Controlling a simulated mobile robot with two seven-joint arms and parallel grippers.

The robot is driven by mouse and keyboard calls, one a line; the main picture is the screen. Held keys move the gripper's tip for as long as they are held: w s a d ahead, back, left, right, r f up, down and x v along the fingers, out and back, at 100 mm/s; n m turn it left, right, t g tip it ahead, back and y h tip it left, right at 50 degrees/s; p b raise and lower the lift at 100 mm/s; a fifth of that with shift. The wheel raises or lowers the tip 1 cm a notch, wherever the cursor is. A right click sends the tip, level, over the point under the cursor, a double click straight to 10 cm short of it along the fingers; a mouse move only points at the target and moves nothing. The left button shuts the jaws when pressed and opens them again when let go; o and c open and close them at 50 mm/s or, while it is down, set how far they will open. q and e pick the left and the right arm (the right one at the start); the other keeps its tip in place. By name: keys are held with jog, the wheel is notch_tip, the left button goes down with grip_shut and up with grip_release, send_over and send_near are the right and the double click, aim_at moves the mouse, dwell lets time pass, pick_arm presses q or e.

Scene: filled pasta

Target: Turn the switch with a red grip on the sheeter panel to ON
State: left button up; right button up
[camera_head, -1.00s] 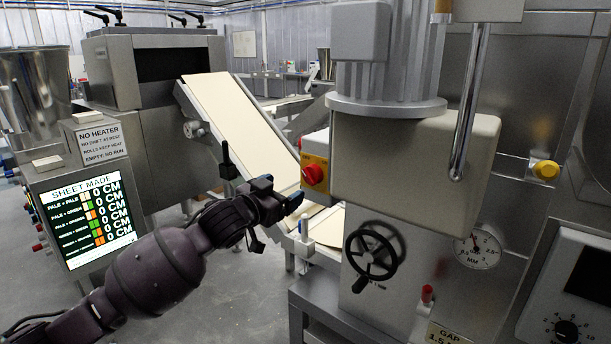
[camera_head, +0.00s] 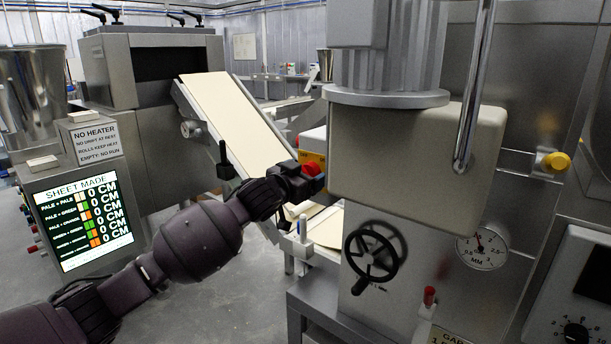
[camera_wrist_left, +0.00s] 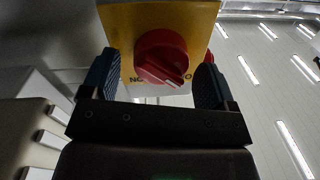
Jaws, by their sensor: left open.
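The switch's red grip (camera_head: 311,169) sits on a yellow plate (camera_head: 312,158) on a white box at the left side of the sheeter housing. In the left wrist view the round red grip (camera_wrist_left: 161,58) stands on the yellow plate (camera_wrist_left: 125,22), its ridge slanted, with lettering below partly hidden. My left gripper (camera_head: 313,180) is at the switch in the head view and covers part of it. In the left wrist view my left gripper (camera_wrist_left: 155,80) is open, one finger either side of the grip; I cannot tell whether they touch it. My right gripper is not in view.
The beige housing (camera_head: 415,160) stands close to the right of the switch. Below it is a black handwheel (camera_head: 371,257). A sloped conveyor (camera_head: 235,115) lies behind my left arm. A display panel (camera_head: 85,220) stands at left.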

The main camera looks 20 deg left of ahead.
pick_arm(q)
jog(key=shift+c, duration=0.2)
jog(key=c, duration=0.9)
